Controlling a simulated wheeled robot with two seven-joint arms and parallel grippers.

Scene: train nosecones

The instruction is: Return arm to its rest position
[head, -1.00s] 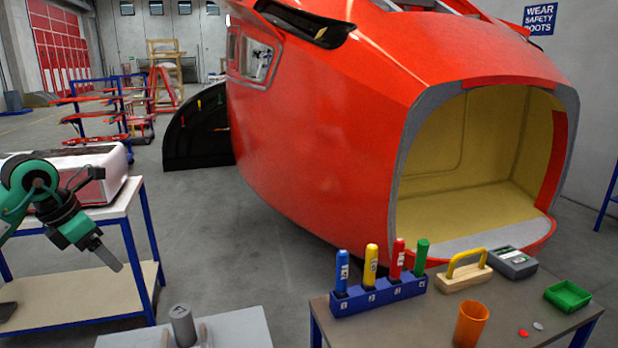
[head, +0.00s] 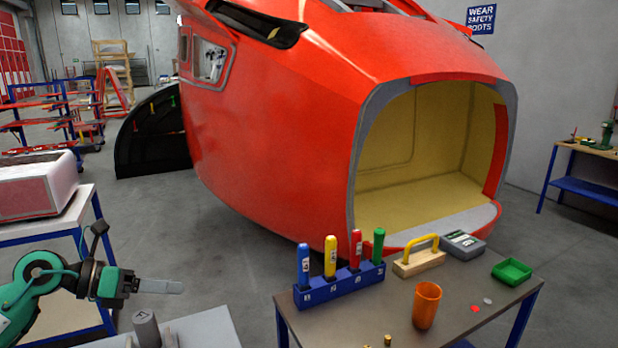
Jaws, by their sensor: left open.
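My left arm comes in from the left in the head view, green with dark joints. Its gripper (head: 160,287) points to the right, in the air above a grey surface at the bottom left. Its fingers are seen edge-on; they are open with nothing between them. It is well to the left of the blue holder (head: 340,285) and touches nothing visible. My right gripper is not in view.
The holder carries blue, yellow, red and green marker-like tools on a table (head: 385,305). An orange cup (head: 426,305), a yellow-handled block (head: 418,260), a grey device (head: 462,244) and a green tray (head: 511,271) share it. A red train nosecone (head: 290,130) stands behind.

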